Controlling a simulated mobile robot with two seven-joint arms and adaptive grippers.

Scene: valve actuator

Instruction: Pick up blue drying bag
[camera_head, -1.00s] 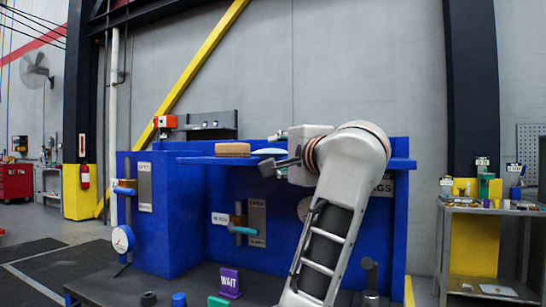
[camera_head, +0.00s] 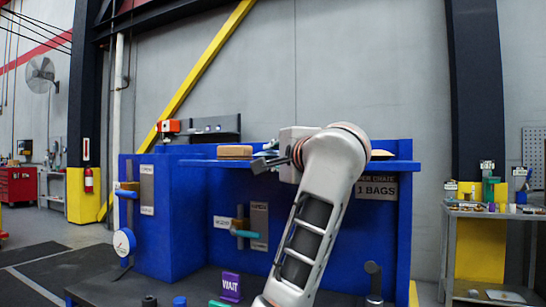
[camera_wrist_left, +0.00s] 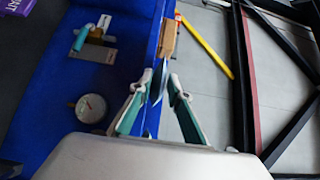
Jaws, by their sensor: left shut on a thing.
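A thin pale blue bag (camera_wrist_left: 158,84) shows edge-on between the fingers of my left gripper (camera_wrist_left: 160,90) in the left wrist view. The gripper is shut on it, and only a narrow strip of the bag shows. In the head view my left gripper (camera_head: 264,162) is at the front edge of the blue shelf (camera_head: 205,162), just right of the brown bag (camera_head: 235,152). There the pale blue bag is mostly hidden by the gripper. I cannot tell whether it is clear of the shelf. My right gripper is not in view.
A cream item (camera_head: 381,154) lies on the shelf right of my arm. A small cart (camera_head: 492,214) stands at far right. The wall above the shelf is clear.

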